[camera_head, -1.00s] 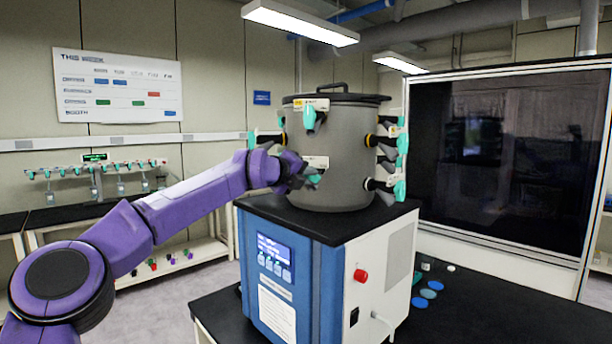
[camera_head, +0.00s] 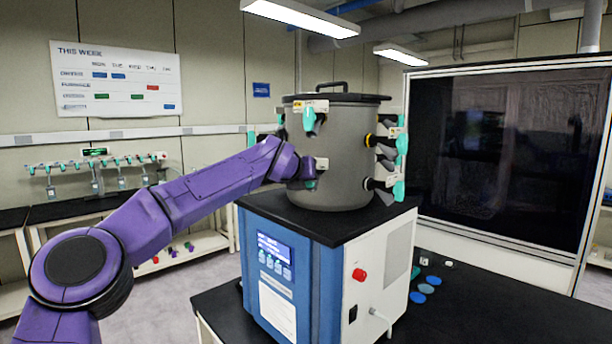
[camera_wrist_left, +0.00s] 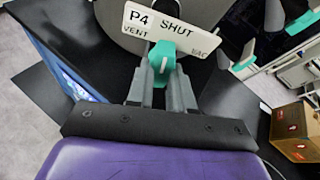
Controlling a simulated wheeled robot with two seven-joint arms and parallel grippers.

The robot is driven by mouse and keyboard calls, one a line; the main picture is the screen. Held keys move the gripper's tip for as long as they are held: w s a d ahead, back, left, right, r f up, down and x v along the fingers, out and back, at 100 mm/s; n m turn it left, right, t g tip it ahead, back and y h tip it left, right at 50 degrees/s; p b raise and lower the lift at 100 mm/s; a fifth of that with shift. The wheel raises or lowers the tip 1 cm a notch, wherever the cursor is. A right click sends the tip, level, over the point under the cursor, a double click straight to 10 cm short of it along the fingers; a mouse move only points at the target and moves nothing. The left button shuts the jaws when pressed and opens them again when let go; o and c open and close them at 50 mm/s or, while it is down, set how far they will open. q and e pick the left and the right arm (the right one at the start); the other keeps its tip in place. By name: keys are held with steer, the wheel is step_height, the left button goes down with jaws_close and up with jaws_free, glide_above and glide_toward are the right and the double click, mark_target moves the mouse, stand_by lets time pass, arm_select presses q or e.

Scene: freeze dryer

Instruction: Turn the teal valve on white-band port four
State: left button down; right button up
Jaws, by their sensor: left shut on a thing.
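The teal valve (camera_wrist_left: 162,60) sits under a white label plate (camera_wrist_left: 172,28) reading P4, SHUT, VENT and VAC in the left wrist view. My left gripper (camera_wrist_left: 162,75) is shut on this valve, with a grey finger on each side of it. In the head view my purple left arm reaches the front of the grey drum (camera_head: 340,150), and the gripper (camera_head: 308,178) mostly hides the valve there. Only a teal bit and part of the white plate show beside it. The band colour on this port cannot be told. My right gripper is not in view.
Other teal valves (camera_head: 310,118) stick out from the drum above and at its right side (camera_head: 398,190). The drum stands on a blue and white cabinet (camera_head: 325,265). A cardboard box (camera_wrist_left: 297,130) shows at right in the wrist view.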

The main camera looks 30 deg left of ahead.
arm_select(q)
steer(key=shift+m+y, duration=0.4)
steer(key=shift+m, duration=0.2)
steer(key=shift+f, duration=0.1)
steer(key=c, duration=1)
jaws_free()
steer(key=shift+w, duration=0.1)
steer(key=b+v, duration=0.5)
steer(key=v, duration=0.5)
steer(key=shift+s+b, duration=0.25)
steer(key=shift+b, duration=0.05)
